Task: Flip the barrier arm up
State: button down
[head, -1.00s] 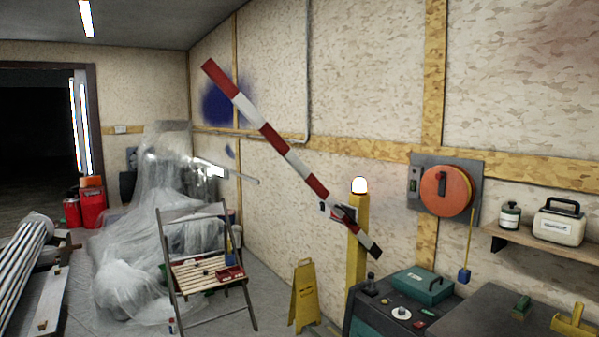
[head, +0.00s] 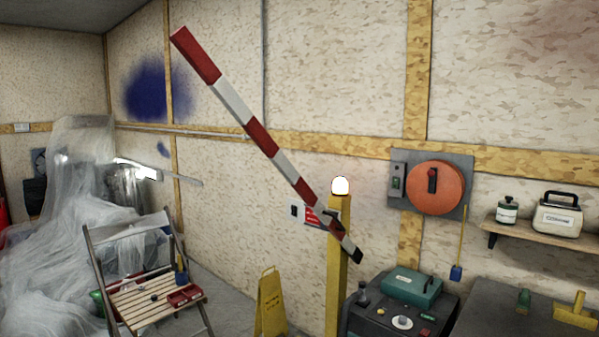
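The barrier arm (head: 233,103) is a red and white striped bar. It is tilted, rising from the yellow post at lower right to its free end at upper left. Its short end hangs just right of the post. The yellow post (head: 338,270) stands upright near the wall, with a lit lamp (head: 340,186) on top. A dark bracket (head: 331,219) sits where the bar crosses the post. My gripper is not in view.
A wooden chair (head: 150,290) with small items stands at lower left, beside a plastic-sheeted heap (head: 60,230). A yellow floor sign (head: 270,303) stands left of the post. A control cabinet (head: 400,318) and a dark worktop (head: 510,310) are at lower right.

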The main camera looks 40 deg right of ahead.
aim_at(182, 39)
jog(key=u, duration=0.05)
jog(key=i, duration=0.9)
jog(key=u, duration=0.3)
